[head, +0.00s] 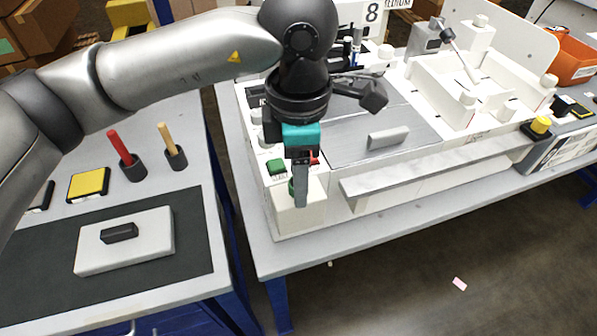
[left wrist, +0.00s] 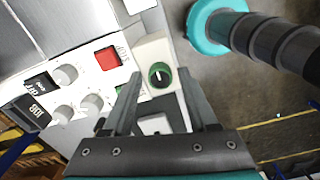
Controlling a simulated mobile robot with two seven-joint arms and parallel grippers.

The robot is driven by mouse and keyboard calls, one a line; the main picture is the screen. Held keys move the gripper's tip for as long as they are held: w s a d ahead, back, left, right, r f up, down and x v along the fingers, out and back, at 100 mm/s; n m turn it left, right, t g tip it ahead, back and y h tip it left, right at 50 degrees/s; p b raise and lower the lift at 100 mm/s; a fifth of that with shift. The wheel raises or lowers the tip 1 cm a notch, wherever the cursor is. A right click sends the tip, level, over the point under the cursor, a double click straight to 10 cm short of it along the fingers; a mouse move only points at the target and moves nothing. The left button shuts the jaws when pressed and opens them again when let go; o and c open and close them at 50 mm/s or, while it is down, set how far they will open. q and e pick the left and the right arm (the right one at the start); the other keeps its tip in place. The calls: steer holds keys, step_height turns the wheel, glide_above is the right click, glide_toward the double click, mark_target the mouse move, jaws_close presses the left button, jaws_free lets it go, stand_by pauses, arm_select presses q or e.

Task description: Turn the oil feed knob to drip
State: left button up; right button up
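A round knob with a green rim and dark centre (left wrist: 160,75) sits on a small white box at the machine's front corner; it appears to be the oil feed knob. Its white pointer line runs roughly up and down in the left wrist view. No lettering beside it is readable. In the head view the white box (head: 313,214) shows, with the knob mostly hidden behind a finger. My left gripper (head: 301,203) points down over the box. In the left wrist view its fingers (left wrist: 162,88) are apart, either side of the knob, with nothing held; contact is unclear. My right gripper is not seen.
A red button (left wrist: 107,59) and grey knobs (left wrist: 65,75) lie beside the box on the panel. A marble-like rail (head: 440,165) runs along the machine's front. A side table with a dark mat (head: 190,250) stands left, across a gap.

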arm_select(q)
steer(key=shift+o, duration=0.3)
steer(key=shift+r, duration=0.1)
step_height(320, 180, up, 15)
steer(key=p, duration=0.2)
stand_by(0.5)
